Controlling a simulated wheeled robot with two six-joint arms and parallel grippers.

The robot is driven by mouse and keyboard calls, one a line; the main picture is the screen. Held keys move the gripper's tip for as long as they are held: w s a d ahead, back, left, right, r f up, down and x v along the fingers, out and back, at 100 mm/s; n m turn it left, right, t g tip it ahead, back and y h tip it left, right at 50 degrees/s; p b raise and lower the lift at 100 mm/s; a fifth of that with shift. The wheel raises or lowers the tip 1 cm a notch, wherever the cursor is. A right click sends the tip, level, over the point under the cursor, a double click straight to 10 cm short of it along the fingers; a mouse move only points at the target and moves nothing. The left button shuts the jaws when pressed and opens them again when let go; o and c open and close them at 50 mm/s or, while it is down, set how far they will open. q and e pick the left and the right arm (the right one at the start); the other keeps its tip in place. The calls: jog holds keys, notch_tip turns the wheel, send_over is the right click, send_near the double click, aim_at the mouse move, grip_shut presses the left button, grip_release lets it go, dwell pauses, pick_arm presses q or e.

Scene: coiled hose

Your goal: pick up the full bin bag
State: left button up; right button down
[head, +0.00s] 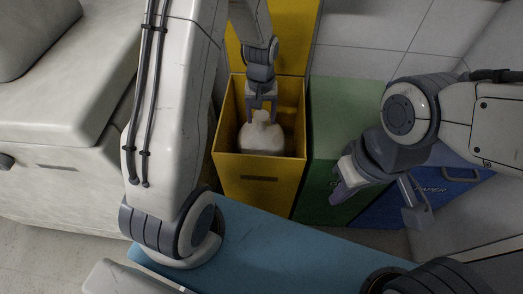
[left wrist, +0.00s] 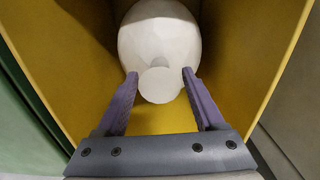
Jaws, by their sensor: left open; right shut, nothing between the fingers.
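The full bin bag (head: 262,140) is pale, round and knotted at the top, and sits inside the open yellow bin (head: 228,165). My left gripper (head: 262,108) points down into the bin from above, open, with its fingers at the bag's neck. In the left wrist view the bag (left wrist: 160,38) lies ahead and its stubby neck (left wrist: 160,84) is between the two purple fingertips, with gaps beside it. My right gripper (head: 340,194) is shut and empty, in front of the green bin. The bag's underside is hidden in the bin.
A green bin (head: 335,125) stands right of the yellow one, and a blue bin (head: 385,208) beyond it. A pale sofa (head: 60,110) is at left. A blue surface (head: 270,255) lies in the foreground. The yellow bin's walls stand close around my left gripper.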

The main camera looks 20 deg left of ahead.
pick_arm(q)
jog(key=shift+f, duration=0.95)
jog(key=shift+r, duration=0.1)
grip_shut()
dwell(0.5)
